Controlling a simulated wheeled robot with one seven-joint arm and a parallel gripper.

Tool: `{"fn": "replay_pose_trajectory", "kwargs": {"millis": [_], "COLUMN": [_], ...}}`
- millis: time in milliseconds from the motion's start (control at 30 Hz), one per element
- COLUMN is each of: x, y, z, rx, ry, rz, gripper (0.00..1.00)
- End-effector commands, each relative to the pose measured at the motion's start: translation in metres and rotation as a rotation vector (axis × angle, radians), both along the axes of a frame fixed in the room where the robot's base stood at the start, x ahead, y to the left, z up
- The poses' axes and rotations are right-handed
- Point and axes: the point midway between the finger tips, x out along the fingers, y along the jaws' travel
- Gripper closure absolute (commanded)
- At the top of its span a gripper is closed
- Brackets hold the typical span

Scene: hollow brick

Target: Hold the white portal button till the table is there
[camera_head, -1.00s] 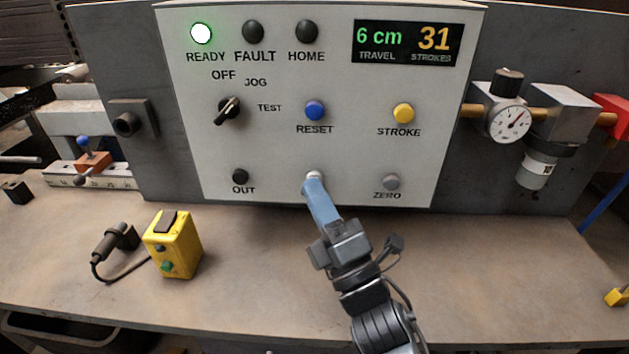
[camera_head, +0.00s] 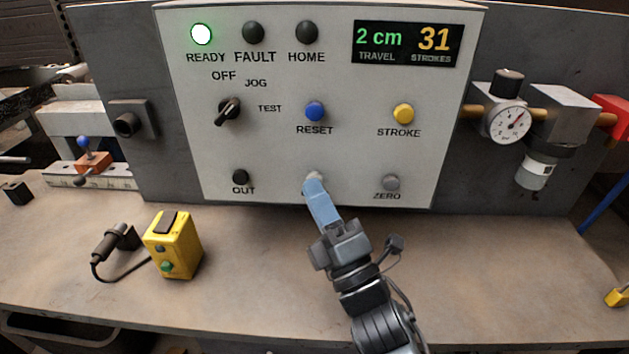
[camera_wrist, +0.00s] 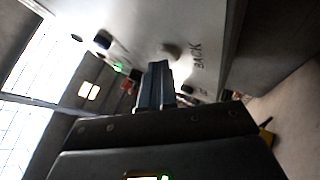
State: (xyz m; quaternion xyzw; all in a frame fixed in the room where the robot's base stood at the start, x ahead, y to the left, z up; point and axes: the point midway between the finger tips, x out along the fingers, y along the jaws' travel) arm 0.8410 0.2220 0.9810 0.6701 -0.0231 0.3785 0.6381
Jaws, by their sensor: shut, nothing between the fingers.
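The white button (camera_head: 314,175) is in the bottom row of the grey-white control panel (camera_head: 350,150), between the black OUT button (camera_head: 240,177) and the grey ZERO button (camera_head: 391,182). My gripper (camera_head: 315,184), with blue fingers, is shut and empty. Its tips are at the white button and partly cover it and its label; the exact contact is hard to see. In the wrist view the white button (camera_wrist: 172,50) shows just beyond my fingertips (camera_wrist: 157,66), beside the word BACK. The display (camera_head: 407,44) reads 2 cm travel and 31 strokes.
The READY lamp (camera_head: 201,34) glows green; FAULT and HOME are dark. The blue RESET (camera_head: 315,111) and yellow STROKE (camera_head: 403,113) buttons sit above my fingers. A yellow box (camera_head: 173,243) stands on the bench at left. A pressure gauge (camera_head: 509,123) is at right.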

Motion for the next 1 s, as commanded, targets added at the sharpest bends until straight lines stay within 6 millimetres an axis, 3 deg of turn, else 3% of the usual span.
{"fn": "replay_pose_trajectory", "kwargs": {"millis": [600,1000], "x": [0.0,-0.017], "y": [0.0,0.0], "z": [-0.001,-0.001], "rx": [0.0,0.0], "ry": [0.001,0.001], "rz": [-0.001,-0.001], "gripper": [1.0,1.0]}}
